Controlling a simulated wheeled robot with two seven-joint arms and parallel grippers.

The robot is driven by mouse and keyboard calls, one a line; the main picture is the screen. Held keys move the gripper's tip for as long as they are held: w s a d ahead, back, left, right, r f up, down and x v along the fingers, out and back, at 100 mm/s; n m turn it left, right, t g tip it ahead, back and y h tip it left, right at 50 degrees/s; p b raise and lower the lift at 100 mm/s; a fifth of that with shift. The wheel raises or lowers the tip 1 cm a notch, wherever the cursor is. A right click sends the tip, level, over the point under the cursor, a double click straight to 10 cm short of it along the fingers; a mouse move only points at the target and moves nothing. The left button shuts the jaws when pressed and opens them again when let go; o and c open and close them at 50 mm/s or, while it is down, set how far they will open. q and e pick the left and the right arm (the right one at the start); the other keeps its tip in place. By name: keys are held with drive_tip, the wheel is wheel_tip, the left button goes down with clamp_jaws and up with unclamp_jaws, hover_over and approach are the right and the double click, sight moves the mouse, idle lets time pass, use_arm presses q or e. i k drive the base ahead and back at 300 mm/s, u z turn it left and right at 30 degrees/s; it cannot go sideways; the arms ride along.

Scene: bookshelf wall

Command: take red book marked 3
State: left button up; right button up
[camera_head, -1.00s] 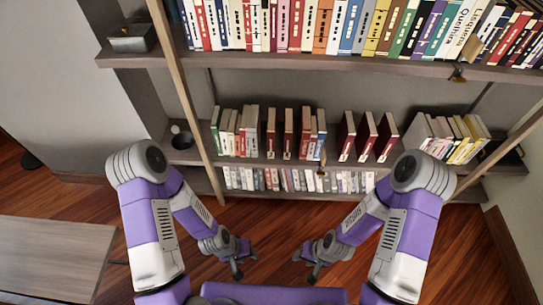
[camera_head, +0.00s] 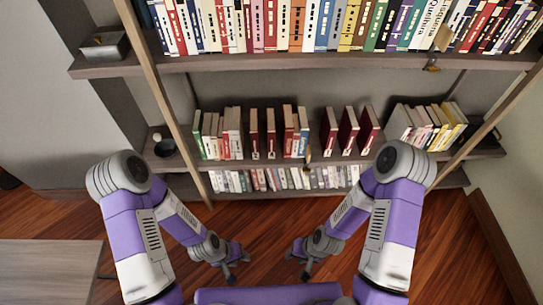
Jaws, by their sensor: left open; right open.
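Red books stand upright on the middle shelf (camera_head: 225,165). Three thick dark-red ones (camera_head: 347,130) lean a little at the right of centre. Thinner red ones (camera_head: 255,135) stand left of centre, with gaps between them. Small marks show low on the spines, but they are too small to read, so I cannot tell which book is marked 3. My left gripper (camera_head: 238,268) and my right gripper (camera_head: 296,266) are both open and empty. They are low in front of the shelf, well apart from the books.
The upper shelf (camera_head: 290,63) holds a packed row of books and overhangs the middle one. A lower row of small books (camera_head: 285,180) sits beneath. A dark bowl (camera_head: 164,148) stands at the left. A table (camera_head: 50,270) is at lower left. Wooden floor lies between me and the shelves.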

sight(369, 124)
drive_tip(key=z, duration=0.25)
drive_tip(key=i, duration=1.05)
drive_tip(key=z, duration=0.5)
